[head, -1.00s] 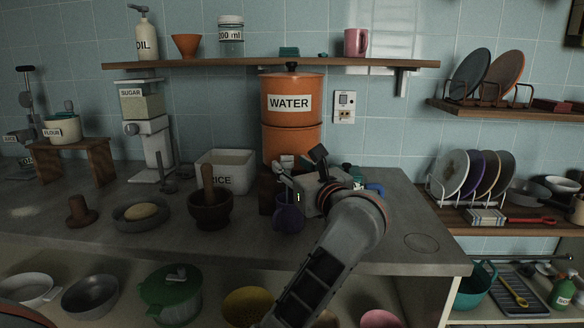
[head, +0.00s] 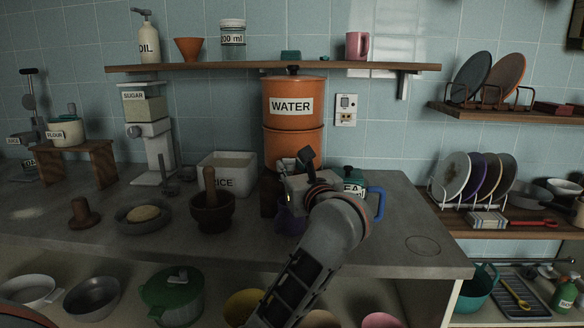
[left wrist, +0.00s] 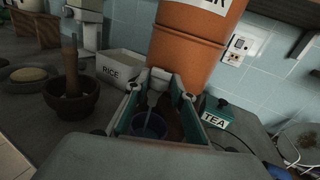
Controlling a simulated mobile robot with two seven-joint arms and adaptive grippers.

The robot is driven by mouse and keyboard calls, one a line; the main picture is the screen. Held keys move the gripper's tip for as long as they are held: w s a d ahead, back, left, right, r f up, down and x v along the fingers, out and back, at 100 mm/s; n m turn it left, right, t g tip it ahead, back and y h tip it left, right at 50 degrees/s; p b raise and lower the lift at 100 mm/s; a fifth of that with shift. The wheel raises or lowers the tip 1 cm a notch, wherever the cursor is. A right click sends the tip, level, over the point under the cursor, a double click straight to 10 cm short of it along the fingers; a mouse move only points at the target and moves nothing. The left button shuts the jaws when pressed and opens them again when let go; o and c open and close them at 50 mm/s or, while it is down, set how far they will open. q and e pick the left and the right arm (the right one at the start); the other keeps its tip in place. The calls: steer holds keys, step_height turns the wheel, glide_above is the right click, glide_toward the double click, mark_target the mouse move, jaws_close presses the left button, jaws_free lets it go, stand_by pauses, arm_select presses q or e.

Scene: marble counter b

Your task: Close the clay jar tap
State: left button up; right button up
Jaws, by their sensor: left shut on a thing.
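The orange clay jar (head: 293,146), labelled WATER, stands at the back of the counter against the tiled wall. Its pale tap (left wrist: 158,82) shows in the left wrist view low on the jar's front, between my fingers. My left gripper (left wrist: 166,86) is shut on the tap. In the head view my left gripper (head: 296,178) and wrist cover the tap. A purple mug (head: 290,224) stands below the gripper, partly hidden by it. It also shows under the tap in the left wrist view (left wrist: 150,126). My right gripper is not in view.
A white RICE container (head: 226,170) and a mortar with pestle (head: 212,212) stand left of the jar. A green-lidded TEA container (head: 353,185) and a blue handle (head: 377,200) are close on the right. The counter's right end is clear.

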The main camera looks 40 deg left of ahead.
arm_select(q)
steer(key=shift+s+a+m+t+h+p, duration=0.1)
steer(key=shift+m+t+h+p, duration=0.05)
steer(key=shift+m+t+h, duration=0.5)
steer(key=shift+s+a+m+t+h+p, duration=0.15)
steer(key=shift+m+t+h, duration=0.3)
steer(key=shift+t+h, duration=0.25)
steer(key=shift+d+f, duration=0.1)
steer(key=o, duration=1.1)
steer(key=v, duration=1.2)
